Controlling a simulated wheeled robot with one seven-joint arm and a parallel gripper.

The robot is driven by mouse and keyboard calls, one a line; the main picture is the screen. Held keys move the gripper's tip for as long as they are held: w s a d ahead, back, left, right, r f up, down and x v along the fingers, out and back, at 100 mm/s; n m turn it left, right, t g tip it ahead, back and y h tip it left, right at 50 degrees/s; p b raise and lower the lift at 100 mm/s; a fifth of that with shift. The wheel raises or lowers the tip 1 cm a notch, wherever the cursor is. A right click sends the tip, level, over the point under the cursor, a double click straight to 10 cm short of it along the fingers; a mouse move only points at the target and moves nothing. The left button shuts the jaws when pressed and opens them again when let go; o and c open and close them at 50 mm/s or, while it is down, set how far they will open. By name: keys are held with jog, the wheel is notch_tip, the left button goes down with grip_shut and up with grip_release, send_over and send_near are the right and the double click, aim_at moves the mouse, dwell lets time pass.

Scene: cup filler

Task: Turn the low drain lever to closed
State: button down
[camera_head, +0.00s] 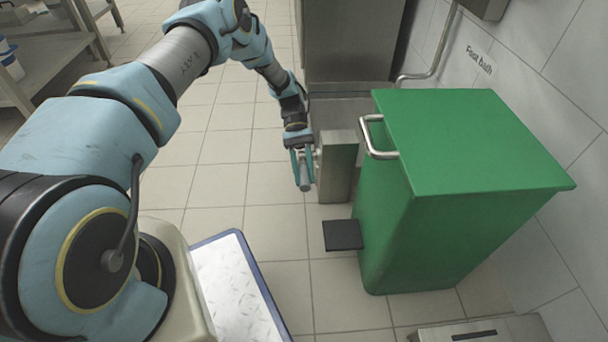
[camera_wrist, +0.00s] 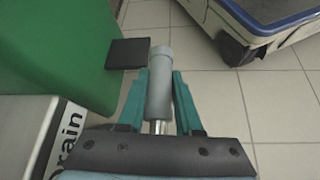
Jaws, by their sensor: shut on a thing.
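The drain lever is a grey cylindrical handle on a metal stem. It shows between the teal fingers of my gripper (camera_wrist: 160,98) in the wrist view, where its grey grip (camera_wrist: 160,62) points away from the camera. In the head view my gripper (camera_head: 303,170) is low over the floor, shut on the lever (camera_head: 305,184) beside a steel post (camera_head: 338,165). In the wrist view a label reading "rain" (camera_wrist: 68,135) is on the panel at lower left. The lever's pivot is hidden.
A green bin (camera_head: 440,190) with a metal handle (camera_head: 375,140) and a black pedal (camera_head: 343,235) stands right of the post. The pedal (camera_wrist: 128,53) is close to the lever tip in the wrist view. Tiled floor is clear to the left of my gripper.

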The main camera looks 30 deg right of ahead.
jog(key=c, duration=0.6)
grip_release()
jog(key=shift+w+r, duration=0.1)
jog(key=p+v, duration=0.1)
jog(key=v, duration=0.9)
jog(key=shift+w, duration=0.3)
jog(key=shift+r, duration=0.2)
